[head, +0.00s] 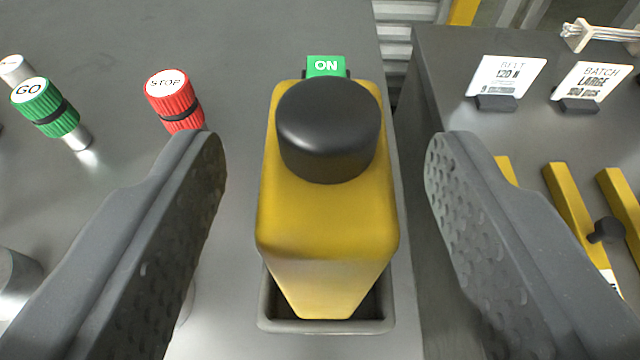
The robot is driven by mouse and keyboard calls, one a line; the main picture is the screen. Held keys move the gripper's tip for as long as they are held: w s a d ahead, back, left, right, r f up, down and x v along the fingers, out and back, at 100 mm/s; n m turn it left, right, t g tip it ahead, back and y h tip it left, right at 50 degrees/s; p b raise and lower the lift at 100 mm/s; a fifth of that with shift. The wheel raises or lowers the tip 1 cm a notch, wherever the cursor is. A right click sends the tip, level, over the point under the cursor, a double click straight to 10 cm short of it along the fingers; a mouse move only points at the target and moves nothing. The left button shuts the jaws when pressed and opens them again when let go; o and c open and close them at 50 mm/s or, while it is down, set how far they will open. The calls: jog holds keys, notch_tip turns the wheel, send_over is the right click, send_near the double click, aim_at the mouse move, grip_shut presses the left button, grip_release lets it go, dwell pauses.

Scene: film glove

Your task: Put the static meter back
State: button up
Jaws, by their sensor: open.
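The static meter seems to be the yellow block-shaped device (328,225) with a round black knob (328,130) on top. It stands in a grey open tray-like holder (325,326), with a green "ON" tag (326,66) behind it. My gripper (325,155) is open, one finger to the left of the yellow device and one to the right. Gaps show between both fingers and the device. The far part of the holder is hidden behind the device.
At right, a separate dark table holds a BELT card (507,76), a BATCH card (592,82) and yellow bars (568,200). A gap separates the two surfaces.

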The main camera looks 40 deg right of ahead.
jog(key=v, duration=1)
jog(key=shift+s+a, duration=0.15)
jog(key=shift+s, duration=0.1)
jog(key=shift+r, duration=0.1)
